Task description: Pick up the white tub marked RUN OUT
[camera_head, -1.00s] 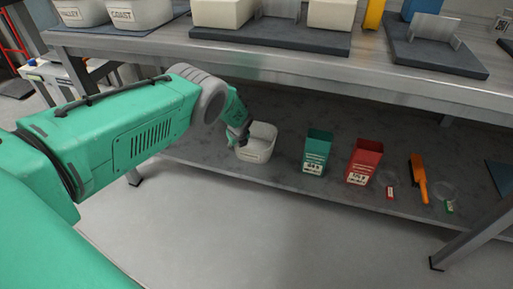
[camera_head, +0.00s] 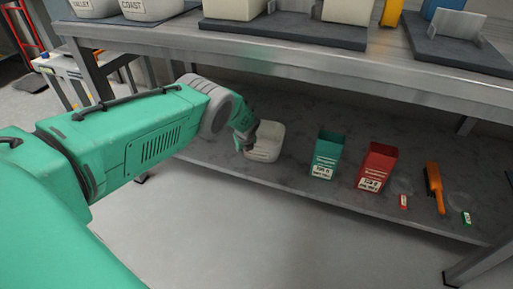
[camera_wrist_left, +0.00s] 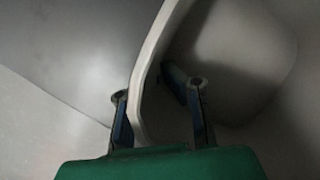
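The white tub (camera_head: 266,140) is on the lower shelf, left of the green bin. It looks tilted, and I cannot read its label now. My left gripper (camera_head: 243,140) is at the tub's left side in the head view. In the left wrist view, my left gripper (camera_wrist_left: 160,108) has its two fingers apart, one on each side of the tub's wall (camera_wrist_left: 148,75). The gap on the inner side looks clear, so the fingers do not look closed on the wall. My right gripper is not in view.
On the lower shelf (camera_head: 290,185) stand a green bin (camera_head: 326,155) and a red bin (camera_head: 376,167), with an orange brush (camera_head: 434,186) farther right. The workbench top (camera_head: 330,62) overhangs the shelf. A bench leg (camera_head: 480,262) stands at the right.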

